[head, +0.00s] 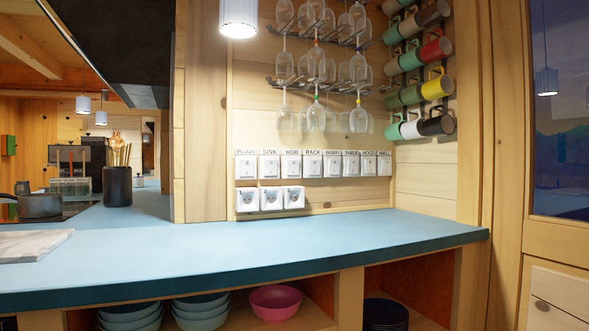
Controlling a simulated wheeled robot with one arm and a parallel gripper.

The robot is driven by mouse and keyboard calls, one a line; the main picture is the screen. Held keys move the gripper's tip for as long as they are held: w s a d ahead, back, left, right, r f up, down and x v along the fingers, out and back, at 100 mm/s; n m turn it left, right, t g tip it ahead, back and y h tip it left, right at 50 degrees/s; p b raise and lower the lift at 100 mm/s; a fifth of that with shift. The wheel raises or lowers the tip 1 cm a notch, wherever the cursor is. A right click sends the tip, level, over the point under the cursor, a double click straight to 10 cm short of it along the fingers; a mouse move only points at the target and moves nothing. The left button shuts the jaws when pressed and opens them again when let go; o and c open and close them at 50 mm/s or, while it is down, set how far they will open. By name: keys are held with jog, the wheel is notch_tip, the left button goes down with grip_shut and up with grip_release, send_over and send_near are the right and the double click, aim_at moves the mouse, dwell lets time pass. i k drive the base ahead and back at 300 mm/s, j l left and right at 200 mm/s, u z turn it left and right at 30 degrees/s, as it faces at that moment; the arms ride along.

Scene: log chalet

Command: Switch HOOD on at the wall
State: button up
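A row of white wall switches is on the plank wall above the blue counter, each under a printed label. The HOOD switch (369,167) is second from the right, between the TABLE switch (351,167) and the WALL switch (384,167). The label reads HOOD in small letters; the rocker's position is too small to tell. A large dark panel (125,45), perhaps the hood itself, hangs at the upper left. My gripper is not in view.
The blue counter (270,245) below the switches is clear. Sockets (270,199) sit under the row at left. Hanging glasses (316,115) and mugs (437,87) are above and right. A pot (40,205), utensil holder (117,186) and pale board (32,245) are at left.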

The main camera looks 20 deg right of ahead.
aim_at(369, 167)
jog(key=z, duration=1.6)
jog(key=i+l, duration=0.95)
jog(key=i, duration=0.25)
